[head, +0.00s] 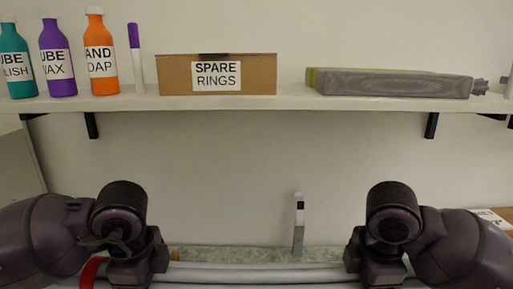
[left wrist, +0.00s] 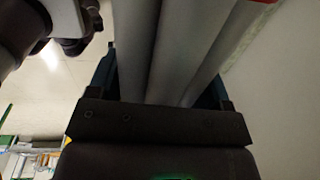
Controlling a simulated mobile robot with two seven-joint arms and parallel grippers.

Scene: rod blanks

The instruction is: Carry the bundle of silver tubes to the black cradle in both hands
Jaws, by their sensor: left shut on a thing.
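The bundle of silver tubes (head: 260,273) runs level across the bottom of the head view, between my two grippers. My left gripper (head: 132,272) is over its left part. In the left wrist view, several tubes (left wrist: 185,50) lie side by side between the fingers of my left gripper (left wrist: 163,92), which is shut on them. My right gripper (head: 382,272) is at the right part of the bundle; its fingers are hidden, so I cannot tell whether it is shut. A red band (head: 92,271) shows just left of my left gripper. The black cradle is not in view.
A wall shelf (head: 290,103) above holds bottles (head: 58,62), a marker (head: 136,60), a cardboard box (head: 262,74) labelled SPARE RINGS and a grey long object (head: 395,83). An upright grey and white object (head: 299,222) stands behind the tubes. A sheet (head: 492,219) lies at far right.

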